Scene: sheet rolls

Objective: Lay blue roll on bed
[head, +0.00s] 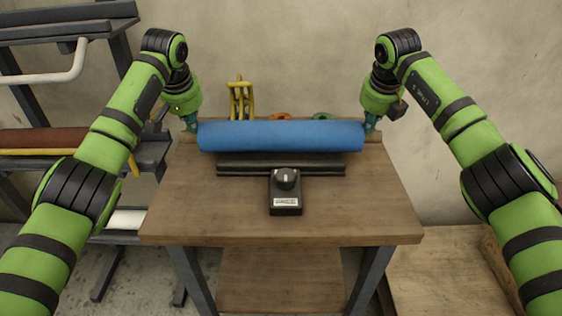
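The blue roll (282,136) lies level across the back of the wooden table, left to right. My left gripper (193,122) is at its left end and my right gripper (371,122) is at its right end. The fingers are small and partly hidden, so I cannot tell whether they are closed on the roll. The bed (281,170), a dark, long low cradle, shows just in front of and below the roll in the picture. Whether the roll touches it cannot be told.
A black device with a knob (286,193) stands on the wooden table (200,210) in front of the bed. A yellow rack (241,98) and red and green items stand behind the roll. A shelf with a brown roll (40,138) is at the left. The table's front is clear.

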